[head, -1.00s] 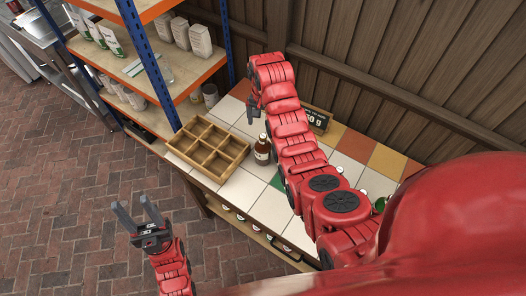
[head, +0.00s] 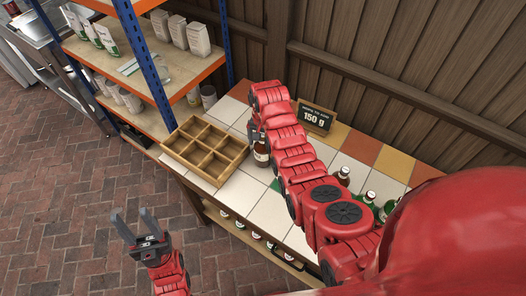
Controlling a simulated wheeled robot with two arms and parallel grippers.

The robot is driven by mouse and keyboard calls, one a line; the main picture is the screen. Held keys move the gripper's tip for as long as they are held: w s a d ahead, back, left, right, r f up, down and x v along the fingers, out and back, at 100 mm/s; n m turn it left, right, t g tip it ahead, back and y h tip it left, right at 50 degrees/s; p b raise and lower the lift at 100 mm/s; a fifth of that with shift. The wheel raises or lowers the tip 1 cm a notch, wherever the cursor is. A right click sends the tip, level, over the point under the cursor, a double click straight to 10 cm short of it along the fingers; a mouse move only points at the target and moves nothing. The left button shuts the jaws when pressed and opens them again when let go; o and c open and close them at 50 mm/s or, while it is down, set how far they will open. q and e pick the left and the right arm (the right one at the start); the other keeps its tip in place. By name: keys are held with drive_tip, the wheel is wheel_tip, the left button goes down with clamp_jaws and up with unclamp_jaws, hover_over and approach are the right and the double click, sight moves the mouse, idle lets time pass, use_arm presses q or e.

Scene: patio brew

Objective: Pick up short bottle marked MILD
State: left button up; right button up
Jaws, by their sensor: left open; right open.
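A short brown bottle (head: 261,156) with a pale label stands upright on the tiled counter (head: 238,190), just right of the wooden crate; its label is too small to read. My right arm reaches over the counter, and my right gripper (head: 254,134) points down at the bottle's top. It is open and partly hidden by the arm; whether it touches the bottle I cannot tell. More bottles, one of them (head: 343,175) dark with a white cap, stand right of my arm, partly covered by it. My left gripper (head: 136,224) is open and empty over the brick floor.
The divided wooden crate (head: 207,150) is empty. A shelf rack (head: 150,60) with bags and tins is at the left. Several bottles (head: 240,224) sit on a shelf under the counter. A wooden fence stands behind.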

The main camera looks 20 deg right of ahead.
drive_tip(key=shift+w+f+p, duration=0.25)
drive_tip(key=shift+f+p, duration=0.1)
drive_tip(key=shift+f, duration=1.35)
clamp_jaws()
